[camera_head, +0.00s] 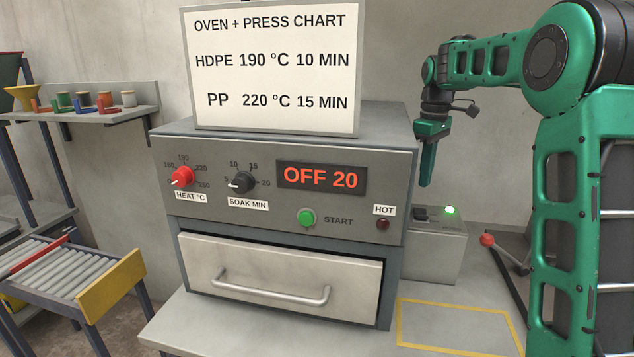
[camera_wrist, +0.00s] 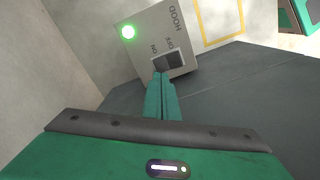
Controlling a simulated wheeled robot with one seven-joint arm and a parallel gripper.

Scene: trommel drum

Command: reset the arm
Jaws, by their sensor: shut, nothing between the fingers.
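My gripper (camera_head: 424,182) is shut and empty, pointing down at the end of my green arm in the head view. It is to the right of the grey oven, near the hood switch box (camera_head: 436,245). In the wrist view my gripper's closed green fingers (camera_wrist: 161,78) reach toward the hood box (camera_wrist: 160,28). Their tips overlap the lower edge of its dark rocker switch (camera_wrist: 168,60); I cannot tell whether they touch it. A green lamp (camera_wrist: 128,31) on the box is lit.
The oven (camera_head: 290,215) has a closed drawer (camera_head: 275,270), and its display (camera_head: 321,178) reads OFF 20. A chart (camera_head: 270,70) stands on top. A yellow outlined square (camera_head: 455,330) on the bench is empty. A red-knobbed lever (camera_head: 487,240) is at right, a roller conveyor (camera_head: 60,270) at left.

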